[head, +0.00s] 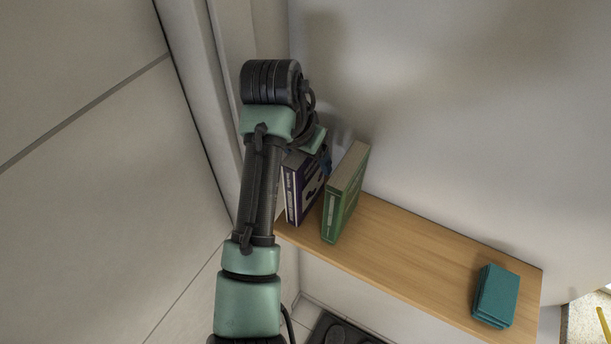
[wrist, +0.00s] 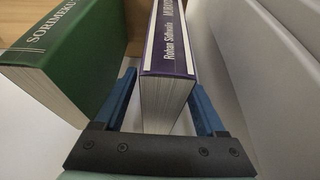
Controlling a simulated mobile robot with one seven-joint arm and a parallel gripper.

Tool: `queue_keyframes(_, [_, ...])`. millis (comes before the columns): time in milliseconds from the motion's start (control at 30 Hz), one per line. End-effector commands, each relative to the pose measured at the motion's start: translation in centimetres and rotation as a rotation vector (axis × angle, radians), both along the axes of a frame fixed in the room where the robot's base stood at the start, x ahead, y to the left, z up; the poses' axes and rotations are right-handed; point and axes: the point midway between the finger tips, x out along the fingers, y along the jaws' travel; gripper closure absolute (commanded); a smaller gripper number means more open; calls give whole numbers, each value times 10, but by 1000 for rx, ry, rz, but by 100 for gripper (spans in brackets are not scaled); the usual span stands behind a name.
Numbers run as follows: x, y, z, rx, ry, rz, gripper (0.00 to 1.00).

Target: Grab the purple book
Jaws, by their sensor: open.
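The purple book (head: 297,190) stands upright at the left end of the wooden shelf in the head view, partly hidden by my arm. In the wrist view the purple book (wrist: 168,85), with a white-banded spine, stands between my two blue fingers. My gripper (wrist: 163,97) is open, with one finger on each side of the book. A gap shows on the right side; on the left the finger is close to the pages, and I cannot tell if it touches. In the head view my gripper (head: 323,158) is mostly hidden behind my wrist.
A green book (head: 345,195) stands just right of the purple one; it also shows beside my left finger in the wrist view (wrist: 65,55). A teal object (head: 495,296) lies at the right end of the wooden shelf (head: 420,250). The shelf's middle is clear. A wall rises close on the left.

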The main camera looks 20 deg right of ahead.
Motion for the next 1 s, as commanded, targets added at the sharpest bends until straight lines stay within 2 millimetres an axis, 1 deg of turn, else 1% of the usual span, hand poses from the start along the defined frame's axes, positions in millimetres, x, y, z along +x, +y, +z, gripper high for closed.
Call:
queue_keyframes(33, [0,0,0,0,0,0,28])
queue_keyframes(67, [0,0,0,0,0,0,33])
queue_keyframes(100, [0,0,0,0,0,0,40])
queue_keyframes(167, [0,0,0,0,0,0,51])
queue_keyframes(200, [0,0,0,0,0,0,58])
queue_keyframes(267, [0,0,0,0,0,0,69])
queue_keyframes(300, [0,0,0,0,0,0,76])
queue_keyframes(433, [0,0,0,0,0,0,100])
queue_keyframes(1000, [0,0,0,0,0,-1,100])
